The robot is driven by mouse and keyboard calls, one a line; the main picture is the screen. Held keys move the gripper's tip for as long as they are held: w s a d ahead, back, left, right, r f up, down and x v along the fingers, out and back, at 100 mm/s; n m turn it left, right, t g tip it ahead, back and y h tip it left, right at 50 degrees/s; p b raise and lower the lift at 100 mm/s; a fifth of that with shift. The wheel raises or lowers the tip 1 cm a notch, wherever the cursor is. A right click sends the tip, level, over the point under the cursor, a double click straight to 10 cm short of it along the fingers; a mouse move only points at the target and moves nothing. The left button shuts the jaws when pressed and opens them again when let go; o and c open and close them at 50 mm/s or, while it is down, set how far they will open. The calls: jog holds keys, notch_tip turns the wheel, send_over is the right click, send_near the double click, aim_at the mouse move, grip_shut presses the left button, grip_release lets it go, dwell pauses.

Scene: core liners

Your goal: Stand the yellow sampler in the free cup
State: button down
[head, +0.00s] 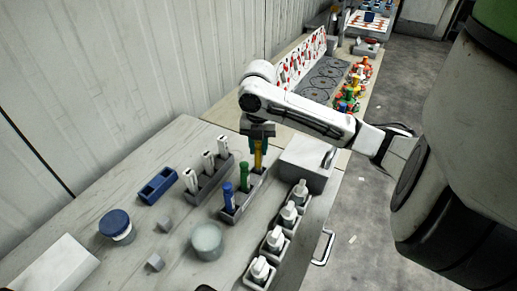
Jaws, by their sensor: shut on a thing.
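The yellow sampler (258,159) is upright in my gripper (258,146), which is shut on its upper part. Its lower end is at the far end cup of a grey cup rack (234,211). I cannot tell whether the tip is inside that cup or just above it. In the same rack, a green sampler (244,175) and a blue sampler (228,194) stand upright in the other cups, nearer the front. The inside of the far cup is hidden.
A grey rack with white tubes (208,162) stands to the left, and a blue holder (158,186) beyond it. White bottles (274,238) stand in a row of trays to the right. A grey box (305,164) is close to my gripper's right. A round grey container (207,241) is in front.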

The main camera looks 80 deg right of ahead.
jog(key=shift+f, duration=0.9)
jog(key=shift+f, duration=0.15)
jog(key=c, duration=0.9)
grip_release()
jog(key=shift+r, duration=0.2)
notch_tip(320, 180, up, 12)
jog(key=shift+b, duration=0.3)
